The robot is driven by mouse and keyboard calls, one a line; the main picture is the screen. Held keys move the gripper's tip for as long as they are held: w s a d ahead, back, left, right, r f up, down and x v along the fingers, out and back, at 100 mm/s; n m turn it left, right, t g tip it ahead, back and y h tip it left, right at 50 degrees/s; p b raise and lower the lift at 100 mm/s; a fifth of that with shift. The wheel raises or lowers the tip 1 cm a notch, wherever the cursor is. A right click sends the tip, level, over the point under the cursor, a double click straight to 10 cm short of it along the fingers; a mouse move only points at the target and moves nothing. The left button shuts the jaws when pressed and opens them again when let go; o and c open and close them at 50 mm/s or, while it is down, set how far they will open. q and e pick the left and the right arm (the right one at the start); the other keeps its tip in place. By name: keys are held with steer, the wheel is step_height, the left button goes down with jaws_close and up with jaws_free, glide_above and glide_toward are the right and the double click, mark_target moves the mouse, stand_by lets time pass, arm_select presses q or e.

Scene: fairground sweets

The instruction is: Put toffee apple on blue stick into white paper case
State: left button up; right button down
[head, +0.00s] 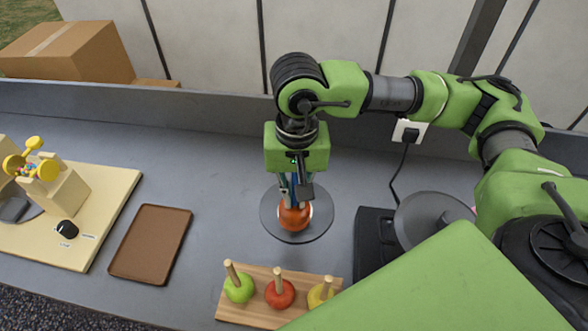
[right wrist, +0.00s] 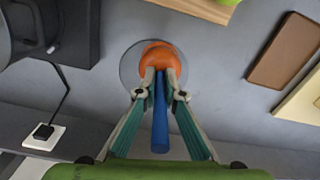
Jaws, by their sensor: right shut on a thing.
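The toffee apple (head: 294,216) is orange-red, and its blue stick (right wrist: 160,120) points up between the fingers of my right gripper (head: 296,196). That gripper is shut on the stick, as the right wrist view (right wrist: 160,80) also shows. The apple (right wrist: 158,56) is over a round grey disc (head: 270,222) on the counter. A thin pale edge, perhaps the white paper case, shows beside the apple; most of it is hidden. I cannot tell whether the apple rests in it or hangs just above. My left gripper is not in view.
A wooden board (head: 258,314) at the front holds green, red and yellow apples on plain sticks. A brown tray (head: 150,243) and a cream board (head: 105,225) with a sweet dispenser lie left. A black appliance with a round plate (head: 430,220) stands right. Counter between tray and disc is clear.

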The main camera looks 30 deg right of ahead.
steer(key=m, duration=0.1)
steer(key=w+m, duration=0.1)
steer(key=m, duration=0.1)
steer(key=shift+f, duration=0.4)
steer(key=m, duration=0.2)
steer(key=shift+w+d+m+p, duration=0.15)
steer(key=shift+w+m+p, duration=0.05)
steer(key=shift+m+p, duration=0.2)
steer(key=m, duration=0.3)
steer(key=shift+w+d+r+p, duration=0.1)
steer(key=shift+w+r+p, duration=0.1)
steer(key=shift+w+p, duration=0.2)
steer(key=shift+w+d+f+m+b, duration=0.45)
steer(key=shift+f+m, duration=1.05)
steer(key=shift+m, duration=1.55)
steer(key=shift+w+d+f+m+b, duration=0.2)
steer(key=shift+w+d+f+m, duration=0.25)
steer(key=shift+f+m, duration=1.8)
steer(key=shift+w+d+f+m+b, duration=0.35)
steer(key=shift+w+f+m, duration=0.35)
steer(key=shift+m, duration=3.1)
steer(key=shift+s+f+b, duration=0.1)
steer(key=shift+f+b, duration=0.15)
steer(key=shift+b, duration=0.15)
